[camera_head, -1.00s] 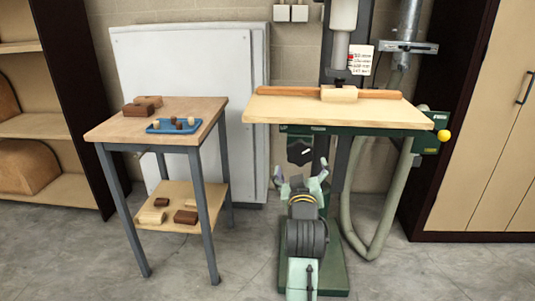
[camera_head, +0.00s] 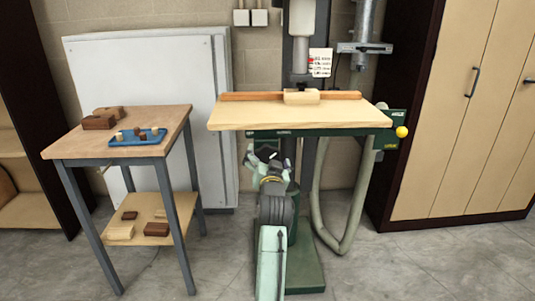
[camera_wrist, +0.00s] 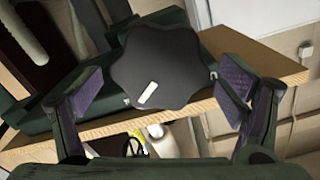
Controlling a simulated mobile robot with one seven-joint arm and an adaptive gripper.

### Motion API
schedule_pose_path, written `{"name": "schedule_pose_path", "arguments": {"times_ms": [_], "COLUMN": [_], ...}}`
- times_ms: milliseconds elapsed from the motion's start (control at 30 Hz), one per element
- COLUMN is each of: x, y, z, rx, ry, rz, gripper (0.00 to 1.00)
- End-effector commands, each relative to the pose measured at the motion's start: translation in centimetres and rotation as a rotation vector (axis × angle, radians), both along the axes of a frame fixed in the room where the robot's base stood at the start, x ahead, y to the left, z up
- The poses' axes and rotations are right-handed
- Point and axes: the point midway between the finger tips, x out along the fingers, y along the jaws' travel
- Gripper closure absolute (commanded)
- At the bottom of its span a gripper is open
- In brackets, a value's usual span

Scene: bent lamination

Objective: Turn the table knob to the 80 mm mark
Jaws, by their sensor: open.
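The black lobed knob (camera_wrist: 165,62) fills the upper middle of the wrist view, with a short white mark (camera_wrist: 148,93) on its lower face. In the head view the knob (camera_head: 265,147) is small and partly covered by my gripper, under the front of the machine's wooden table (camera_head: 240,117). My gripper (camera_wrist: 160,88) is open, with one dark finger pad on each side of the knob. The right pad looks closer to the knob than the left; I cannot tell contact. It also shows in the head view (camera_head: 266,160). No 80 mm mark is readable.
A side table (camera_head: 63,148) with wooden blocks and a blue tray (camera_head: 137,142) stands left. A yellow ball handle (camera_head: 402,132) sticks out right of the machine. A grey hose (camera_head: 350,215) hangs below. A cabinet (camera_head: 460,120) stands right. Floor between the side table and machine is clear.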

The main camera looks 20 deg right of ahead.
Motion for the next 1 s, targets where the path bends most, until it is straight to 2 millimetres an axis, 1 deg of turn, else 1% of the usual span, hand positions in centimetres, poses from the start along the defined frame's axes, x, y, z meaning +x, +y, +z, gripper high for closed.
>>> {"name": "schedule_pose_path", "arguments": {"times_ms": [33, 167, 467, 1000], "x": [0.54, 1.28, 1.43, 1.41], "y": [-0.18, -0.38, -0.42, -0.41], "z": [0.17, 0.04, 0.0, 0.0], "rx": [0.0, -0.001, -0.001, -0.001], "ry": [-0.001, 0.0, -0.001, -0.001], "rz": [0.0, 0.0, 0.0, 0.0], "gripper": [0.11, 0.11, 0.12, 0.48]}}
